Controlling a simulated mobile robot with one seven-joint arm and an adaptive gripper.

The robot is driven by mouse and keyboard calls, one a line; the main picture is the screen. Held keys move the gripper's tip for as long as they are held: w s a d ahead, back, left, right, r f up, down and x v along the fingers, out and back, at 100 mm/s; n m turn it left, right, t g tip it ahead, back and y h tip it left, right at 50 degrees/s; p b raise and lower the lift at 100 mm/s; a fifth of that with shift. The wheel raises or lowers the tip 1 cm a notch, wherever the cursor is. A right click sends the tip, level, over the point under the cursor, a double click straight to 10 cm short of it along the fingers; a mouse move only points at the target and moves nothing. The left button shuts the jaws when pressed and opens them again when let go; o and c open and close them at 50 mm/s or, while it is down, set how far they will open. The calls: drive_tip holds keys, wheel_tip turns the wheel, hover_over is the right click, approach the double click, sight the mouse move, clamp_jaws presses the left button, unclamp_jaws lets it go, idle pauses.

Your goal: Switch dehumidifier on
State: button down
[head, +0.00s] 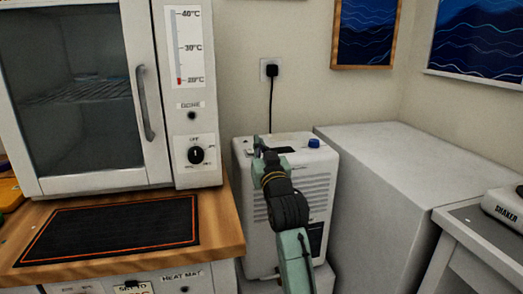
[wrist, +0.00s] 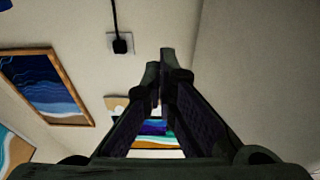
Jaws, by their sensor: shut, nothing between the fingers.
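The dehumidifier (head: 318,180) is a white box with a louvred front, standing between the oven bench and a large grey block. A blue knob (head: 314,143) sits on its top at the right, and a small dark patch (head: 285,150) shows on the top beside my gripper. My gripper (head: 258,143) is at the left part of the dehumidifier's top, and I cannot tell whether it touches. My arm hides part of the front. In the wrist view my gripper (wrist: 158,70) has its fingers together and empty. The dehumidifier does not show there.
A black plug and cord (head: 271,72) hang from a wall socket behind the dehumidifier. The oven (head: 158,100) stands at left on a wooden bench with a dark heat mat (head: 110,230). The grey block (head: 385,165) stands close at right, with a shaker (head: 507,207) beyond.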

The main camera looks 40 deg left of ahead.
drive_tip(key=p+x, duration=0.1)
drive_tip(key=x, duration=0.5)
drive_tip(key=shift+s+r, duration=0.1)
drive_tip(key=f, duration=0.3)
drive_tip(key=shift+s+d+f+p, duration=0.1)
drive_tip(key=shift+d+f+p, duration=0.1)
drive_tip(key=shift+f+p, duration=0.1)
drive_tip(key=shift+f, duration=0.35)
drive_tip(key=shift+s+d+f+b, duration=0.1)
drive_tip(key=shift+s+f+b, duration=0.1)
drive_tip(key=shift+f+b, duration=0.5)
drive_tip(key=shift+f, duration=0.25)
drive_tip(key=r+p, duration=0.2)
drive_tip(key=r, duration=0.1)
drive_tip(key=r+p, duration=0.2)
drive_tip(key=shift+d+r, duration=0.15)
drive_tip(key=shift+d, duration=0.1)
drive_tip(key=f+b+v, duration=0.2)
drive_tip(key=b+v, duration=0.1)
drive_tip(key=v, duration=0.7)
drive_tip(key=shift+a+f, duration=0.2)
drive_tip(key=shift+f, duration=0.05)
